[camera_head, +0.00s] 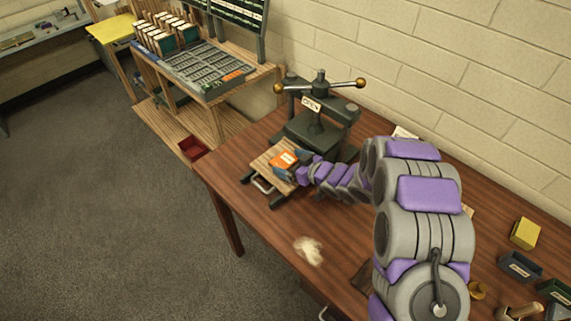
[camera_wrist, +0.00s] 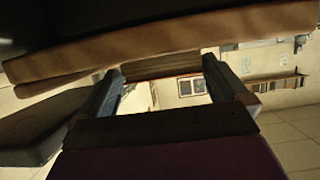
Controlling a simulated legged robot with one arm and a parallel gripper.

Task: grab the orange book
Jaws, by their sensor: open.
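The orange book (camera_head: 284,159) lies on a light wooden board (camera_head: 262,163) at the front of the dark book press (camera_head: 318,128) in the head view. My gripper (camera_head: 291,163) is at the book's right side, its bluish fingers low beside it. In the wrist view, my gripper (camera_wrist: 167,75) has its fingers spread apart. A thin brown block (camera_wrist: 162,65), which looks like a book's edge, shows between the fingertips. Brown board-like edges run across just above it. Whether the fingers touch the book cannot be told.
The press has a long handle with brass knobs (camera_head: 361,83) above. The wooden table (camera_head: 245,190) has a pale crumpled patch (camera_head: 309,250) and several small boxes at right, including a yellow one (camera_head: 525,233). A rack with books and trays (camera_head: 208,70) stands at back left.

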